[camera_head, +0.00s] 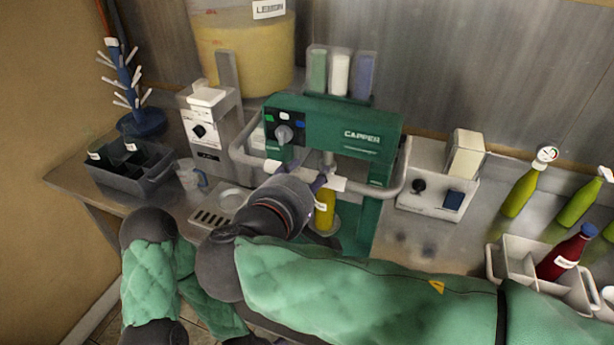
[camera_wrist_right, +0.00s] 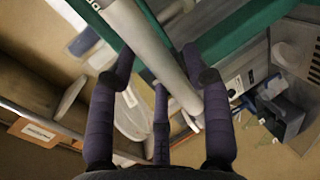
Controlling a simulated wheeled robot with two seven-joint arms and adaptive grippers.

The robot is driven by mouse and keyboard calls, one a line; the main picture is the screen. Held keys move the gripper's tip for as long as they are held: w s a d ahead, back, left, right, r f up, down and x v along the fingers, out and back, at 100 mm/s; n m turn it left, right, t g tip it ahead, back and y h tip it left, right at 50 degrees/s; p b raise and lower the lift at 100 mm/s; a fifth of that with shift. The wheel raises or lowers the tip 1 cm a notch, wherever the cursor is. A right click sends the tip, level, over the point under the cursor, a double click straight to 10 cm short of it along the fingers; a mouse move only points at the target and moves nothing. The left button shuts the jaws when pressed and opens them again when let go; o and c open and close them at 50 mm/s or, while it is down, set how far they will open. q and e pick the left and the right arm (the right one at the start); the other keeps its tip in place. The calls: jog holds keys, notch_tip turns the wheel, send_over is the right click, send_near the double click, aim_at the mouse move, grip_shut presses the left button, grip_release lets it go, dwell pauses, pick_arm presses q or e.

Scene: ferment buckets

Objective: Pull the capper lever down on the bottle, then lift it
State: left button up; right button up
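The green capper (camera_head: 350,125) stands on the metal counter. Its grey bent-bar lever (camera_head: 244,150) stretches across its front at upper-body height. A yellow bottle (camera_head: 325,215) stands upright under the capping head, partly hidden by my right gripper. My right gripper (camera_head: 305,180) is in front of the capper, near the lever's front bar. In the right wrist view, the grey lever bar (camera_wrist_right: 155,50) runs diagonally between the spread purple fingers of the gripper (camera_wrist_right: 160,75). The fingers are apart, not closed around the bar; contact cannot be told. My left gripper is not in view.
A white machine (camera_head: 210,125) stands left of the capper and a white box unit (camera_head: 435,185) right of it. A dark crate (camera_head: 130,170) and measuring cup (camera_head: 190,175) are at the left. A white bottle carrier (camera_head: 530,270) and green bottles (camera_head: 520,190) are at the right.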

jog(key=shift+f, duration=0.6)
jog(key=r+v, duration=0.1)
jog(key=v, duration=1.1)
jog(key=shift+w, duration=0.1)
